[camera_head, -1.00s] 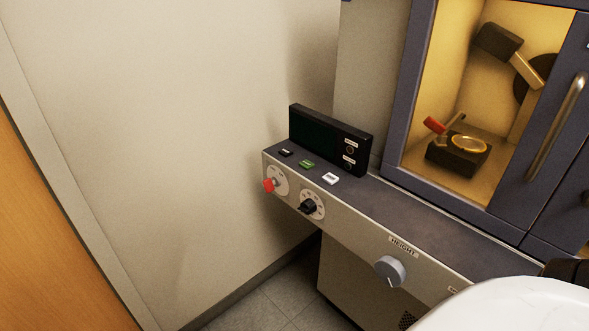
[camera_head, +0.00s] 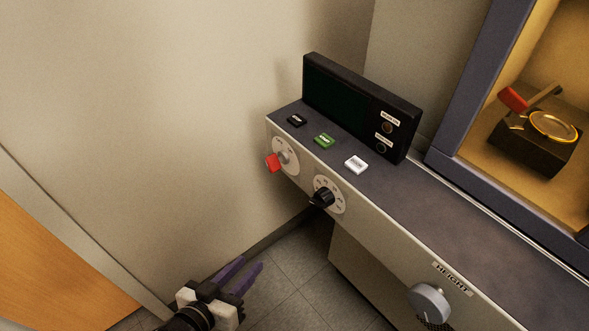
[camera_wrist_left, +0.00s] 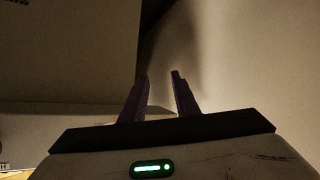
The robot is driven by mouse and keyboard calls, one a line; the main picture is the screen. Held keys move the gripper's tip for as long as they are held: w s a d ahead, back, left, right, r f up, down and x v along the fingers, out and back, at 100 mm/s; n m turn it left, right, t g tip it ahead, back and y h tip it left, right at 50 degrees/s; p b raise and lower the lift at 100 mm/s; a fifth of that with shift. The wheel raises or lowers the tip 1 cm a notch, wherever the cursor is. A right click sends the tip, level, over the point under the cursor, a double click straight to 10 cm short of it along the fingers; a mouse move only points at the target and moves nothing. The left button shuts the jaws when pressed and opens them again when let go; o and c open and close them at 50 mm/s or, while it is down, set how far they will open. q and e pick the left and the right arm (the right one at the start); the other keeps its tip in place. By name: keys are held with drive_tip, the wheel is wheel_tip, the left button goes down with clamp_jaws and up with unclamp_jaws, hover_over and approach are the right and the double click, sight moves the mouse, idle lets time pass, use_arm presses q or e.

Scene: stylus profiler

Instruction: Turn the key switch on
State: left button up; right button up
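The key switch has a red key (camera_head: 273,163) in a round pale dial plate (camera_head: 287,152) at the left end of the panel's front face. My left gripper (camera_head: 246,270) is low in the head view, below and left of the key, apart from it. Its two purple fingers are spread with nothing between them. The left wrist view also shows the open, empty fingers (camera_wrist_left: 160,95); the key cannot be made out there. My right gripper is not in view.
A black rotary knob (camera_head: 322,198) sits right of the key, and a grey height knob (camera_head: 428,302) farther right. Black, green (camera_head: 324,141) and white buttons and a dark display (camera_head: 350,105) are on top. A wall (camera_head: 180,110) stands left; open space lies before the panel.

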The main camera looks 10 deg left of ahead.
use_arm(q)
drive_tip(key=w+a+r+n+t+h+b, duration=0.1)
drive_tip(key=w+a+r+t+h+b, duration=0.1)
drive_tip(key=w+r+t+b, duration=0.35)
drive_tip(key=t+h+b, duration=0.1)
drive_tip(key=t+h, duration=0.1)
drive_tip(key=h, duration=0.2)
approach(269, 169)
drive_tip(key=x, duration=0.8)
drive_tip(key=shift+w+d+r, duration=0.15)
drive_tip(key=shift+w, duration=0.2)
drive_tip(key=shift+w+d+r, duration=0.1)
drive_tip(key=shift+w+d, duration=0.1)
drive_tip(key=shift+w, duration=0.15)
drive_tip(key=shift+c, duration=0.4)
clamp_jaws()
